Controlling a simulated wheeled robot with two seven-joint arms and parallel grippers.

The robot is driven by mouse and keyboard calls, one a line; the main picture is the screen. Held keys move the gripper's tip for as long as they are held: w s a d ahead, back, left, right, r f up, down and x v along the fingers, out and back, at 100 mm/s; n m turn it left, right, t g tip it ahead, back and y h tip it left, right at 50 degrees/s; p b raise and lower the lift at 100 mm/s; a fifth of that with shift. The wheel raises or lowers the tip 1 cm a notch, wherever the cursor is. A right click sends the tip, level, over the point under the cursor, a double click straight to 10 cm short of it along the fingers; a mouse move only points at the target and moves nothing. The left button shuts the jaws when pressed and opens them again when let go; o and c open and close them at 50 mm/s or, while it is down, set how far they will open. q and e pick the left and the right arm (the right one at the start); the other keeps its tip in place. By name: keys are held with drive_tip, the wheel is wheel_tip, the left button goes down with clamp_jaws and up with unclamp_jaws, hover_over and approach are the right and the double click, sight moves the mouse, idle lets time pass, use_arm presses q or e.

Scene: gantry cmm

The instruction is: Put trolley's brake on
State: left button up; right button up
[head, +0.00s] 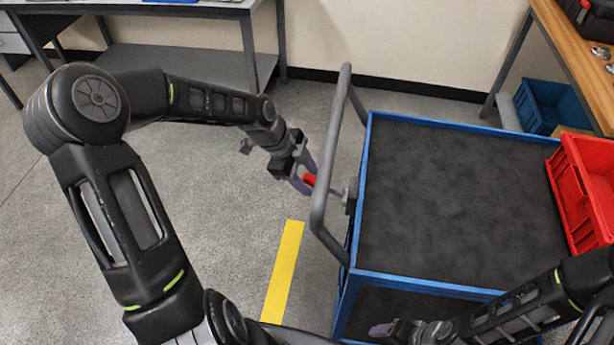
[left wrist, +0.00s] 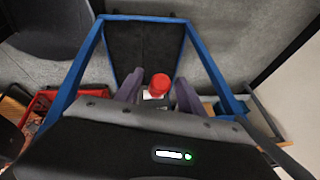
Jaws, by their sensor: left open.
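The trolley (head: 450,277) has a blue frame, a dark top and a grey push handle (head: 319,205) on its left side. A brake lever with a red knob (head: 309,180) sticks out left from a dark bracket (head: 350,203) on the trolley, beside the handle. My left gripper (head: 304,177) is open at the red knob. In the left wrist view the knob (left wrist: 159,84) lies between the two purple-grey fingers (left wrist: 158,94), with a visible gap on the left. My right gripper (head: 380,328) is low by the trolley's near side; its finger opening is unclear.
A red crate (head: 583,190) sits at the trolley's right edge. A blue bin (head: 545,107) is below the wooden bench (head: 560,45) at the right. A grey workbench (head: 180,65) stands at the back left. Yellow floor tape (head: 284,270) lies left of the trolley, where the floor is clear.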

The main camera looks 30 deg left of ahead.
use_arm(q)
clamp_jaws()
idle(0.4)
idle(0.9)
